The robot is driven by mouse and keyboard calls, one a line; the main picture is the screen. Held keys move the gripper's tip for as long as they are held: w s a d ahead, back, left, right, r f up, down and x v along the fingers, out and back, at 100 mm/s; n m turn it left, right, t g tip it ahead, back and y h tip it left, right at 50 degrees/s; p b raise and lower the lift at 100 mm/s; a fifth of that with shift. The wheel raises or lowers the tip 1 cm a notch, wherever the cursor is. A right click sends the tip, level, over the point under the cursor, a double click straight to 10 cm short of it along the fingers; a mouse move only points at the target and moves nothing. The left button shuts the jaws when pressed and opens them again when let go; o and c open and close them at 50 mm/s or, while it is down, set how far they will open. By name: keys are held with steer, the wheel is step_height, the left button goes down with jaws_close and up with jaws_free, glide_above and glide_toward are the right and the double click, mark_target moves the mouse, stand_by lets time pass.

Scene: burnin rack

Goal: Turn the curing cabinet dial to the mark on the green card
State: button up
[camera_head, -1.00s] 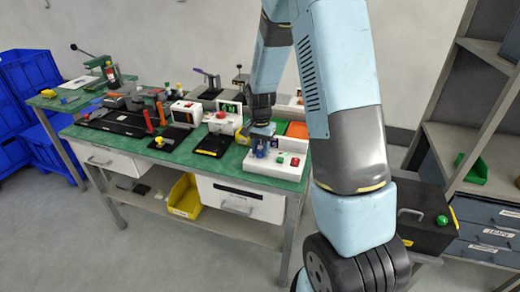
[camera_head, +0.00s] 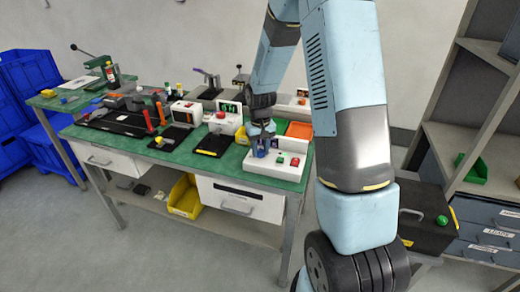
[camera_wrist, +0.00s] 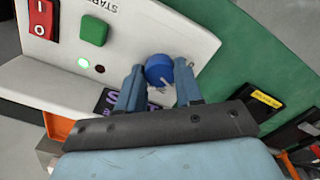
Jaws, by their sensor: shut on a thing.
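The white cabinet panel (camera_head: 279,171) stands at the front right of the green bench. In the head view my gripper (camera_head: 262,146) reaches down onto the left part of the panel and largely covers the dial. I cannot pick out the green card or its mark in either view.
The panel also carries a green START button (camera_wrist: 93,30) and a red rocker switch (camera_wrist: 40,18). A black tray (camera_head: 213,144) lies left of the panel, with a green-digit display (camera_head: 231,107) behind.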

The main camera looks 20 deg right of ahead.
mark_target(260, 151)
steer(key=shift+w+r+n, duration=0.1)
steer(key=shift+w+n, duration=0.05)
steer(key=shift+n, duration=0.15)
steer(key=o, duration=1)
steer(key=shift+o, duration=0.2)
step_height(260, 151, up, 14)
steer(key=shift+f, duration=0.2)
stand_by(0.4)
